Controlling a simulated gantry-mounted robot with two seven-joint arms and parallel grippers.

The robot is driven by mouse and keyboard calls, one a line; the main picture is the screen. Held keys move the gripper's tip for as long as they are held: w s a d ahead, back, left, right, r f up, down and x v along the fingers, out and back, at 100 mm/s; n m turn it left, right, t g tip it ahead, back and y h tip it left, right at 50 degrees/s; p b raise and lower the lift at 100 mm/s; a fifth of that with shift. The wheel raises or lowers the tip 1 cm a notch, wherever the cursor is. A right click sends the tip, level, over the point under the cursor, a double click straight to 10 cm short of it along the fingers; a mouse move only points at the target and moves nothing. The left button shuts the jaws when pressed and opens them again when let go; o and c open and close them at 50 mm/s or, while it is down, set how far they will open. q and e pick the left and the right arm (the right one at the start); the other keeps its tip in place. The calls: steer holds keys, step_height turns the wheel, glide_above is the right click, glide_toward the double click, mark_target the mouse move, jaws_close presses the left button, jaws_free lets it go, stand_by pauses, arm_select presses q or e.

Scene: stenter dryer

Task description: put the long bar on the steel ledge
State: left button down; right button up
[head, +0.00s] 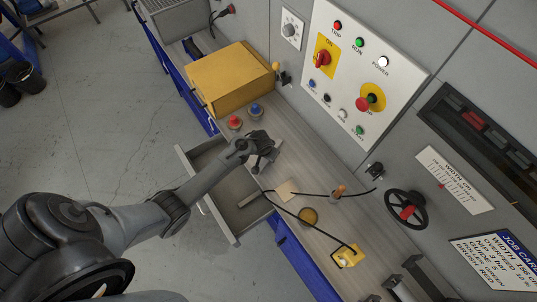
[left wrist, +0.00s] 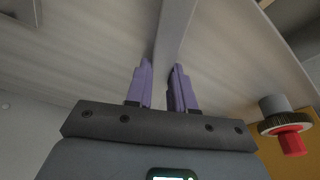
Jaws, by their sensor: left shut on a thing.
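My left gripper (head: 264,158) is above the bench beside the open drawer, pointing down. In the left wrist view its purple fingers (left wrist: 160,85) are shut on a long, pale grey bar (left wrist: 177,28), which runs away from between the fingertips to the top of the picture. In the head view the arm and gripper mostly hide the bar. I cannot single out the steel ledge with certainty. My right gripper is not in view.
The grey-brown bench (head: 292,150) carries a yellow box (head: 228,82), a red knob (head: 234,122), a blue knob (head: 256,110), a cable and a yellow block (head: 347,256). An open drawer (head: 226,225) juts out in front. A control panel (head: 358,75) and handwheel (head: 406,210) border the bench.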

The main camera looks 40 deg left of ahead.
mark_target(265, 162)
arm_select(q)
steer(key=c, duration=1)
jaws_free()
steer(key=shift+f, duration=0.1)
steer(key=a+p+v, duration=0.1)
steer(key=p+v, duration=0.1)
steer(key=v, duration=1)
steer(key=s+d+r+m, duration=0.1)
steer(key=s+d+r, duration=0.2)
steer(key=s, duration=0.3)
steer(key=s+d+r+m, duration=0.1)
steer(key=s+d+r, duration=0.3)
steer(key=s, duration=0.3)
steer(key=s+d+r+m, duration=0.1)
steer(key=s+d+r, duration=0.3)
steer(key=s, duration=0.3)
steer(key=shift+s+r+m+h, duration=0.15)
steer(key=shift+s+m+h, duration=0.05)
steer(key=shift+m+h, duration=0.2)
